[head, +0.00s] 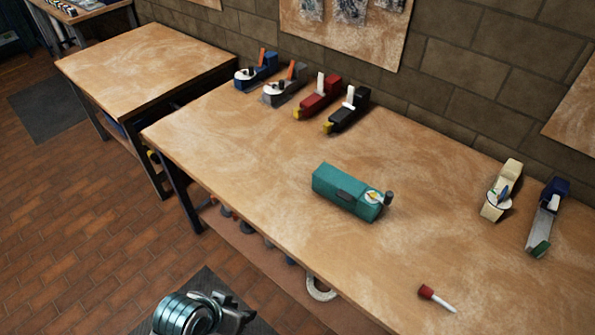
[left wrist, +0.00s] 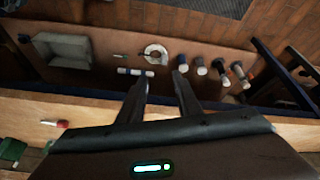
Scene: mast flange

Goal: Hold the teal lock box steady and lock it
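The teal lock box (head: 340,188) lies on the wooden workbench. A dark grip is on its side, and a pale round face with yellow on it and a dark knob are at its right end. My left gripper (head: 236,316) is low in the head view, in front of the bench edge and apart from the box. In the left wrist view its two dark fingers (left wrist: 161,76) stand apart with nothing between them. My right gripper is in neither view.
A red-handled tool with a white shaft (head: 437,298) lies near the bench's front edge. Several hand-plane-like tools stand along the back (head: 318,97), and two more stand at the right (head: 547,218). Below is a shelf with a white ring (left wrist: 155,53). The bench around the box is clear.

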